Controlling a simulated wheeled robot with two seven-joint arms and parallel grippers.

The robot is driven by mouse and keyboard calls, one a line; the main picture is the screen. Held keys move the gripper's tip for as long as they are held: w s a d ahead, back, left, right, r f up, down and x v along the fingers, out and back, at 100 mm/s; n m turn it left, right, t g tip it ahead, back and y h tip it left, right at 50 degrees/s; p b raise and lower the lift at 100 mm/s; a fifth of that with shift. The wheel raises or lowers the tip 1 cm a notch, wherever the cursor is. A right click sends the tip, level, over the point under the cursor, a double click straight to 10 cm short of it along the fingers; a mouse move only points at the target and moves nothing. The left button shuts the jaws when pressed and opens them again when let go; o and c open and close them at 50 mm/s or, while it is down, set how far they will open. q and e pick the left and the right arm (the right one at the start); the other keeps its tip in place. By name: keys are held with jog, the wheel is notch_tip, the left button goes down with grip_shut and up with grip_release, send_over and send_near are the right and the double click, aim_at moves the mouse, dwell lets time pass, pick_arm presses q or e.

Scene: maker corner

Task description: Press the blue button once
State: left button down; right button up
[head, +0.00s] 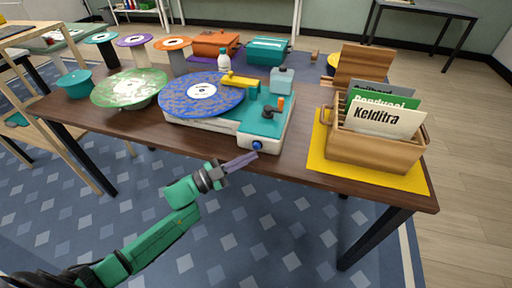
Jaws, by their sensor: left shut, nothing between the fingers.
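A blue button (257,145) sits on the front face of a white and teal turntable-like machine (202,131), near its right front corner. The machine carries a large blue speckled disc (201,94). My left gripper (252,156) is shut and empty. Its fingertips show just left of and slightly below the blue button in the head view. I cannot tell whether they touch the machine. My right gripper is not in view.
A wooden box (372,150) with cards stands on a yellow mat (318,158) at the right. A green speckled disc (130,88), a teal bowl (75,83) and several spools stand at the left. The dark table's (320,185) front edge lies behind my left arm.

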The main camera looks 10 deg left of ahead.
pick_arm(q)
jog(key=shift+w, duration=0.1)
dwell(0.6)
jog(key=shift+w, duration=0.35)
jog(key=shift+w+b, duration=0.5)
jog(key=shift+b, duration=0.05)
dwell(0.5)
dwell(0.3)
jog(key=shift+s+r+p, duration=0.1)
jog(key=shift+s+p, duration=0.3)
jog(key=shift+p, duration=0.05)
jog(key=shift+s, duration=0.55)
jog(key=shift+p, duration=0.35)
